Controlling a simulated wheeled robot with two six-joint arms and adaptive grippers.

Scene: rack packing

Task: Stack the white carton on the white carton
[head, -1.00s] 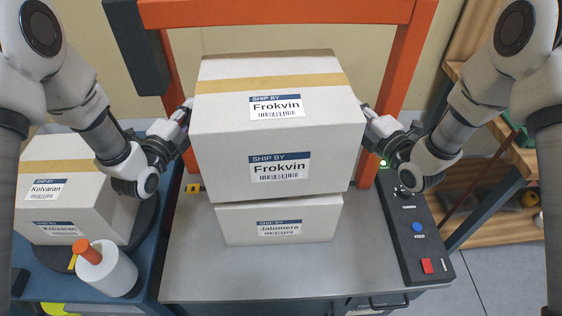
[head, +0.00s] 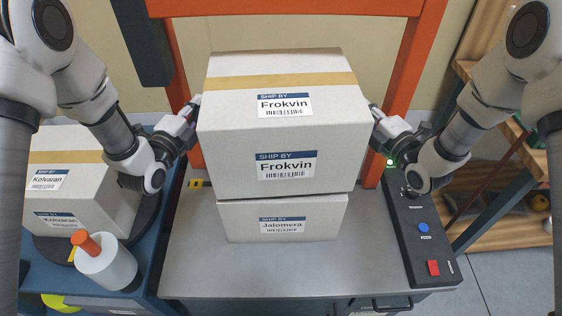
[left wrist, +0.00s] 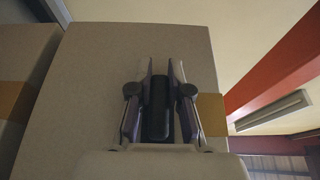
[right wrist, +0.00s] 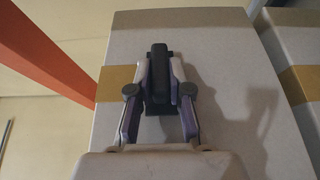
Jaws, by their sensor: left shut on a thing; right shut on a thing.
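A large white carton (head: 230,145) with "Frokvin" labels and a tan tape strip is held between my two grippers, directly above a smaller white carton (head: 240,223) labelled "Jalomera". The Jalomera carton stands on the grey table, its top mostly hidden. I cannot tell whether the two cartons touch. My left gripper (head: 192,108) is shut on the Frokvin carton's left side, and its fingers show against the carton wall in the left wrist view (left wrist: 160,75). My right gripper (head: 374,112) is shut on its right side, also seen in the right wrist view (right wrist: 160,65).
An orange frame (head: 405,85) stands around the table (head: 190,260). A "Kolvaran" carton (head: 115,190) and a white bottle (head: 108,268) with an orange cap stand at left. A black control panel (head: 410,235) with buttons lies at right. The front tabletop is clear.

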